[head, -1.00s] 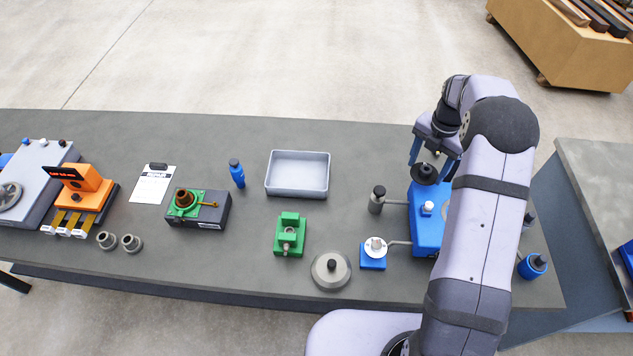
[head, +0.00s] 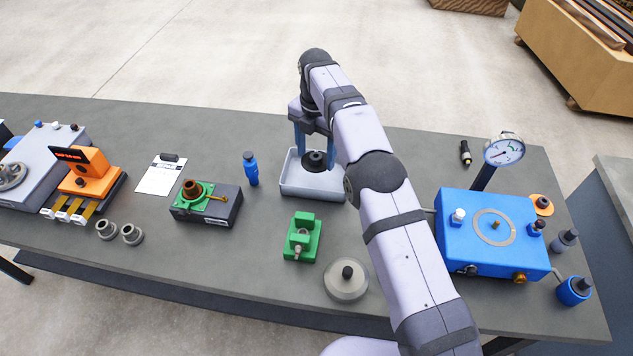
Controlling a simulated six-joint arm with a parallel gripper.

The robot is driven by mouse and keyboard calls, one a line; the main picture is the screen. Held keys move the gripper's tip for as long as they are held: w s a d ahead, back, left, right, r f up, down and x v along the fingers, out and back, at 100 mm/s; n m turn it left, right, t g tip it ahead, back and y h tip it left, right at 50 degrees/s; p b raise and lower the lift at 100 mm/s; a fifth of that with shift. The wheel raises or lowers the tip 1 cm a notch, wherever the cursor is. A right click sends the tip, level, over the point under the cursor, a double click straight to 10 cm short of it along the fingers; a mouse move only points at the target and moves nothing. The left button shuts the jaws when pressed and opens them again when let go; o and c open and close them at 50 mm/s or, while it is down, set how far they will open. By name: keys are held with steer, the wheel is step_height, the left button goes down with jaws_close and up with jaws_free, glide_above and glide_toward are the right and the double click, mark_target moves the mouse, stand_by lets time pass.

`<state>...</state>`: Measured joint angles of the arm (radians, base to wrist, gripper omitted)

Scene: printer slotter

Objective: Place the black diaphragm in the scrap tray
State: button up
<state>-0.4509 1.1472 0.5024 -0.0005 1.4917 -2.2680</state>
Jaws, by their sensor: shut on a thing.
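The black diaphragm (head: 314,160) is a dark round piece with a raised hub. My gripper (head: 315,152) is shut on it, with a blue finger on each side. The grey scrap tray (head: 300,187) stands on the table near the back middle. The gripper and diaphragm appear over the tray in the head view. I cannot tell how high the diaphragm is above the tray floor. My arm hides the tray's right side and part of its back.
A blue bottle (head: 251,169) stands just left of the tray. A green fixture (head: 302,238) and a round grey disc with a black knob (head: 346,280) sit in front. A blue box (head: 492,236) with a gauge (head: 503,150) stands at the right.

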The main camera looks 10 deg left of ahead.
steer(key=shift+s+a, duration=0.1)
steer(key=shift+a, duration=0.1)
steer(key=p, duration=0.3)
glide_toward(315, 187)
steer(key=shift+f, duration=3.1)
steer(key=shift+f, duration=0.1)
steer(key=shift+f+b, duration=0.15)
steer(key=shift+b, duration=0.15)
steer(key=o, duration=1.2)
steer(key=shift+c, duration=0.2)
steer(key=shift+r, duration=0.2)
